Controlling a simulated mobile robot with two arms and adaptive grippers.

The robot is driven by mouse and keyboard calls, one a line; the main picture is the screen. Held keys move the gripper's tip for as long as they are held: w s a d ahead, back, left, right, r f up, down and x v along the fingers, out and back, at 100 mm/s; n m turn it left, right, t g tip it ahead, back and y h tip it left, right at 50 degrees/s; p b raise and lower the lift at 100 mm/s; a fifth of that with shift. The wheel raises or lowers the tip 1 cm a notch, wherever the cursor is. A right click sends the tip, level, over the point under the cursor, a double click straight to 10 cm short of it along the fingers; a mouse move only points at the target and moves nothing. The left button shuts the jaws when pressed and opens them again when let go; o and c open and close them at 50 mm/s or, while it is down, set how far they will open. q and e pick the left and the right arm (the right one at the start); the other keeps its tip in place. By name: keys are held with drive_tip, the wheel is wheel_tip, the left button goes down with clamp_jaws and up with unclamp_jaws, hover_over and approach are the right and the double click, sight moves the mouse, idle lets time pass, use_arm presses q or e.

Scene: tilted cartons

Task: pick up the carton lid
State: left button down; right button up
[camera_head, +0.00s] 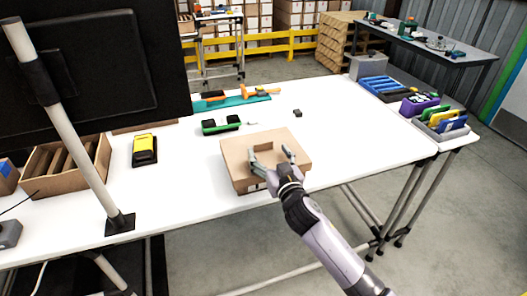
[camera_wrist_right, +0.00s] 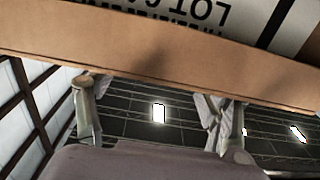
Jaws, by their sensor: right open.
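A brown cardboard carton (camera_head: 240,178) stands at the front edge of the white table, with its flat brown lid (camera_head: 285,136) on top. A darker opening or recess shows in the middle of the lid, beside my fingers. My right gripper (camera_head: 271,152) reaches in from the front with its fingers spread over the lid; I cannot tell whether they touch it. In the right wrist view a brown cardboard edge (camera_wrist_right: 150,52) with a white printed label crosses the top, and the two open fingers (camera_wrist_right: 155,105) stand apart below it with nothing between them. My left gripper is out of view.
A yellow-black device (camera_head: 145,149) and a green-black tool (camera_head: 221,126) lie on the white table (camera_head: 340,130). A carton with dividers (camera_head: 66,165) and a dark monitor on a pole are at left. Bins (camera_head: 440,125) stand at right. The table right of the carton is clear.

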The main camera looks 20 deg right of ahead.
sight(265, 153)
drive_tip(key=w, duration=0.4)
drive_tip(key=shift+a, duration=0.1)
drive_tip(key=shift+s, duration=0.1)
drive_tip(key=shift+c, duration=0.5)
drive_tip(key=c, duration=1.2)
drive_tip(key=shift+o, duration=0.2)
drive_tip(key=shift+r, duration=0.1)
